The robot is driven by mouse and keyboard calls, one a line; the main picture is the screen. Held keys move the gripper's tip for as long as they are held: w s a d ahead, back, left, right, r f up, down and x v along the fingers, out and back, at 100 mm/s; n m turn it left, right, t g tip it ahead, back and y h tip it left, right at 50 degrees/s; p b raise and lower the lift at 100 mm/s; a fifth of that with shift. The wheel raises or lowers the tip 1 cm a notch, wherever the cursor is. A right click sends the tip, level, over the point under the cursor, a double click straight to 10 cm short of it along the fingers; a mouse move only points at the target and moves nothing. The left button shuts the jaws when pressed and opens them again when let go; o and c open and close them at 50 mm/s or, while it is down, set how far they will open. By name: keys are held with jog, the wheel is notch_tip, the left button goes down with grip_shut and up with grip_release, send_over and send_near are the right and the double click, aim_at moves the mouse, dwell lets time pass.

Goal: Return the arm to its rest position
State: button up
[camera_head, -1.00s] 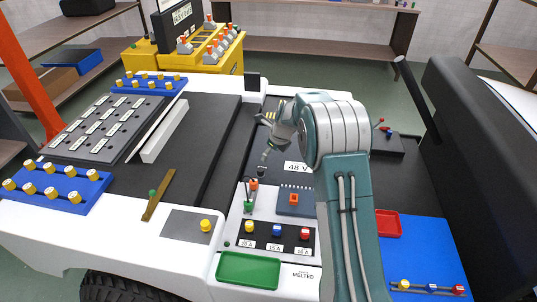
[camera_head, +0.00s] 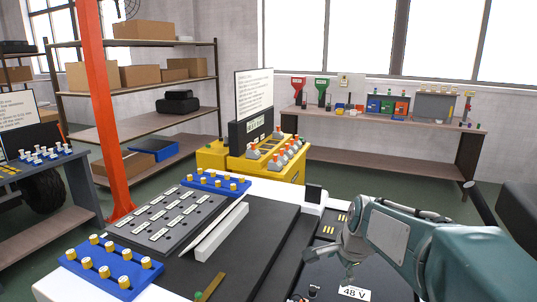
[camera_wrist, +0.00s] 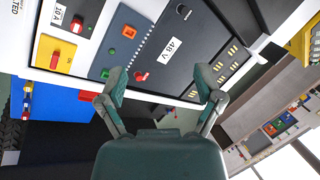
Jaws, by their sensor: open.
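My arm reaches in from the lower right in the head view, with its elbow and forearm over the cart. My gripper (camera_head: 346,262) hangs above the cart's dark deck, close to the 48 V label (camera_head: 354,293). In the wrist view my gripper (camera_wrist: 160,88) shows two spread fingers with nothing between them. Beyond the fingertips lies the cart's panel with the 48 V label (camera_wrist: 170,50), an orange button (camera_wrist: 129,31) and a red knob (camera_wrist: 141,76). The fingers look clear of the panel.
Blue trays of yellow-topped pegs (camera_head: 112,264) and a grey labelled board (camera_head: 168,220) lie on the cart's left. A yellow cabinet (camera_head: 213,158) stands behind. The workbench (camera_head: 385,121) is farther back.

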jog(key=s+r+n+t+h, duration=0.1)
jog(key=s+r+n, duration=0.1)
jog(key=s+n, duration=1.2)
jog(key=shift+s, duration=4.65)
jog(key=shift+a, duration=0.1)
